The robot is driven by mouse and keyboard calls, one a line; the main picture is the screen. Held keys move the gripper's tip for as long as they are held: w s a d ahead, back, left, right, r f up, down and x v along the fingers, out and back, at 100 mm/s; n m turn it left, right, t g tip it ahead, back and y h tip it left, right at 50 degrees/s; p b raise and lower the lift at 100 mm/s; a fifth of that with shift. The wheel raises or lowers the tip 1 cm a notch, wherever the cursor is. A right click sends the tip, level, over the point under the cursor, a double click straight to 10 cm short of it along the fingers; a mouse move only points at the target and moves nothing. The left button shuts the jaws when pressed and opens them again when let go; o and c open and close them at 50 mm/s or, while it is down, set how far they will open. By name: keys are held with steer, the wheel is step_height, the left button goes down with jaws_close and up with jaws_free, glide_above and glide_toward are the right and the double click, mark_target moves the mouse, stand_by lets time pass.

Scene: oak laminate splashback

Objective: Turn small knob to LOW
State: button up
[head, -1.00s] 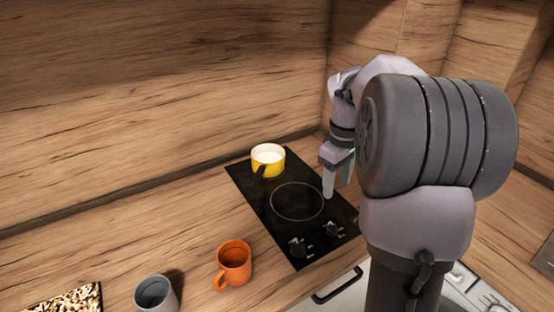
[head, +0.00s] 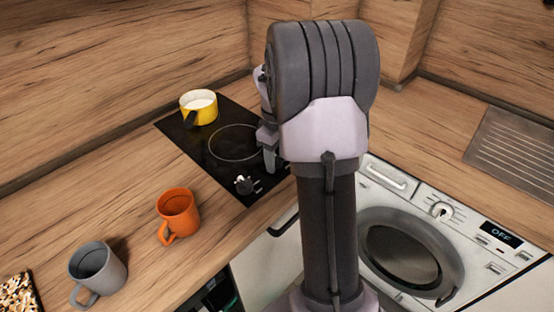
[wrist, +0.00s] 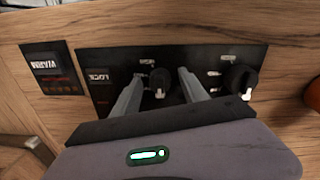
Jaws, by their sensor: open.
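The hob (head: 215,165) is black glass set in the wooden worktop. A black knob (head: 243,184) with a pale pointer shows at its front corner; it also shows at the right in the wrist view (wrist: 240,79). A second, smaller-looking black knob (wrist: 159,79) lies between my gripper's fingers in the wrist view, with a pale pointer toward the camera. My gripper (wrist: 158,85) is open, one finger on each side of that knob. I cannot tell whether they touch it. In the head view, my gripper (head: 270,160) hides this knob. The small labels are too blurred to read surely.
A yellow pot (head: 199,108) with white contents stands on the hob's back. An orange mug (head: 178,217) and a grey mug (head: 97,272) stand to the left. A washing machine (head: 410,255) is right of my arm; a dark labelled plate (wrist: 55,68) lies left in the wrist view.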

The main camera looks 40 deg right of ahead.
jaws_close()
steer(key=shift+r+m+p, duration=0.15)
steer(key=shift+m+p, duration=0.15)
steer(key=m+p, duration=0.2)
steer(key=m, duration=0.1)
steer(key=shift+m, duration=0.4)
steer(key=m+p, duration=0.2)
steer(key=m, duration=0.3)
steer(key=shift+w+g, duration=0.1)
steer(key=shift+g, duration=0.2)
steer(key=shift+m, duration=0.3)
jaws_free()
